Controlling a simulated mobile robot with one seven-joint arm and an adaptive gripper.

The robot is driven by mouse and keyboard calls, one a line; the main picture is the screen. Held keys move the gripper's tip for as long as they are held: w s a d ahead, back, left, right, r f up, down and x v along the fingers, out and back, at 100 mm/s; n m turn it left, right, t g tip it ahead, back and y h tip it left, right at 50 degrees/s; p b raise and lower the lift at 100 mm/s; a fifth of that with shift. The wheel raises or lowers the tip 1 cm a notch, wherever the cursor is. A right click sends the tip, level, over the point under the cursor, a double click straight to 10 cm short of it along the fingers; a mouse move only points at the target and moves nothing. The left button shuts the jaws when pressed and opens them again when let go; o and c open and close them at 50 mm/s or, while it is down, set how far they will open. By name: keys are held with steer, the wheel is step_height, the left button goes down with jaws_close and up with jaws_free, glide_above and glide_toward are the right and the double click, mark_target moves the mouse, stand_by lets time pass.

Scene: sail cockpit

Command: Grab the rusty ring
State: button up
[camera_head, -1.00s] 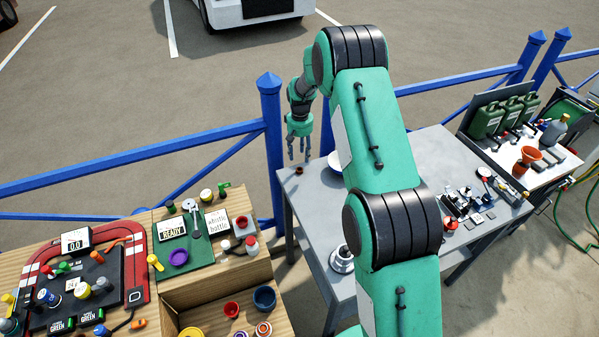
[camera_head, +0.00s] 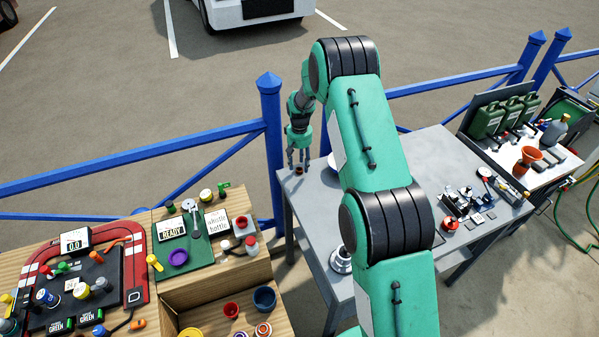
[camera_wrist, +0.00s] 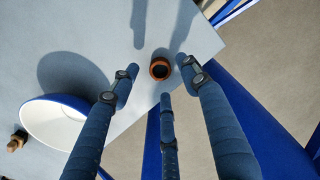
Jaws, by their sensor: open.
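The rusty ring (camera_wrist: 160,69) is a small orange-brown ring with a dark middle. It lies on the grey table (camera_head: 430,160) near its far left corner. In the head view the ring (camera_head: 299,171) is a small dark spot just below my fingertips. My gripper (camera_head: 299,160) is open and points down above it. In the wrist view my gripper's three blue fingers (camera_wrist: 159,79) are spread around the ring with gaps between them. I cannot tell how high the tips are above the table.
A white bowl with a blue rim (camera_wrist: 58,120) stands on the table beside the gripper. A blue fence post (camera_head: 271,140) rises close to the table's corner. A silver round part (camera_head: 341,260) stands at the near left edge. Small parts (camera_head: 465,203) crowd the right side.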

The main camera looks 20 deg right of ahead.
steer(key=shift+f, duration=1.25)
steer(key=shift+c, duration=0.3)
jaws_close()
